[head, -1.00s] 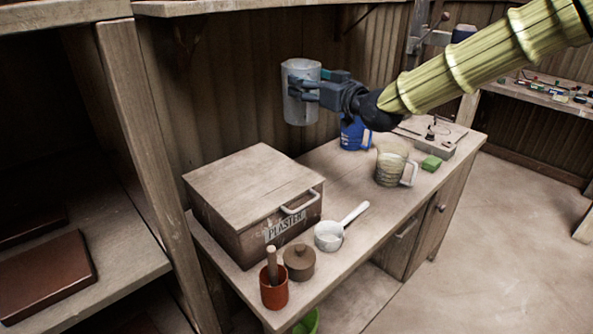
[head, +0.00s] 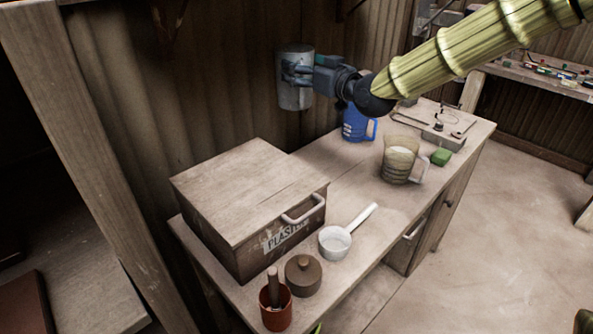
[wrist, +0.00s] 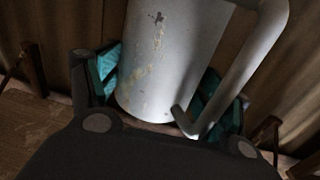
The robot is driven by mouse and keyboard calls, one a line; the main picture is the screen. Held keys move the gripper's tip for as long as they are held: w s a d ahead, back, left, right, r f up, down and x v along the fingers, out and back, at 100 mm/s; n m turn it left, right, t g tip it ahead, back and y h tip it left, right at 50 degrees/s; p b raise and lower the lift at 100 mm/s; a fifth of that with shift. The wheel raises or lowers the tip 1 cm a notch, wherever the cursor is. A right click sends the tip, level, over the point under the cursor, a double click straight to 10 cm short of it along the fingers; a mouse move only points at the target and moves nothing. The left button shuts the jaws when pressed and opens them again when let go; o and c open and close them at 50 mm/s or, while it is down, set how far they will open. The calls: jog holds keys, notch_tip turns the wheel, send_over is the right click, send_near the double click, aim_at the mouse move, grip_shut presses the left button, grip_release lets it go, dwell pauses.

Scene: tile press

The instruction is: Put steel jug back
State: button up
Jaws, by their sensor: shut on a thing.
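The steel jug (head: 296,92) is a grey metal cylinder, held upright in the air in front of the wood-panelled wall, above the back of the bench. My gripper (head: 298,72) is shut on it from the right. In the wrist view the jug (wrist: 170,55) stands between the two teal-padded fingers (wrist: 168,95), its surface scuffed, with its curved handle (wrist: 255,65) at the right. The jug's base is clear of the bench in the head view.
A wooden plaster box (head: 250,210) stands at the bench's left end. A white ladle (head: 337,242), lidded brown pot (head: 303,275) and red cup (head: 275,305) are in front. A blue jug (head: 356,125), clear measuring jug (head: 399,160) and green block (head: 440,157) stand farther right.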

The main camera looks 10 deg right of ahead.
aim_at(304, 108)
notch_tip(304, 108, down, 12)
jog(key=b, duration=0.3)
jog(key=shift+r, duration=0.25)
jog(key=shift+f+b, duration=0.2)
jog(key=shift+b, duration=0.15)
jog(key=shift+d+y, duration=0.1)
jog(key=shift+y, duration=0.2)
jog(key=shift+n+b, duration=0.3)
jog(key=shift+b, duration=0.25)
jog(key=shift+s+d+n+g+y+b, duration=0.3)
jog(key=shift+n+g+y+b, duration=0.2)
jog(key=shift+y+b, duration=0.3)
jog(key=shift+d+f, duration=0.15)
jog(key=shift+f, duration=4.75)
jog(key=shift+f, duration=0.15)
jog(key=o, duration=1.7)
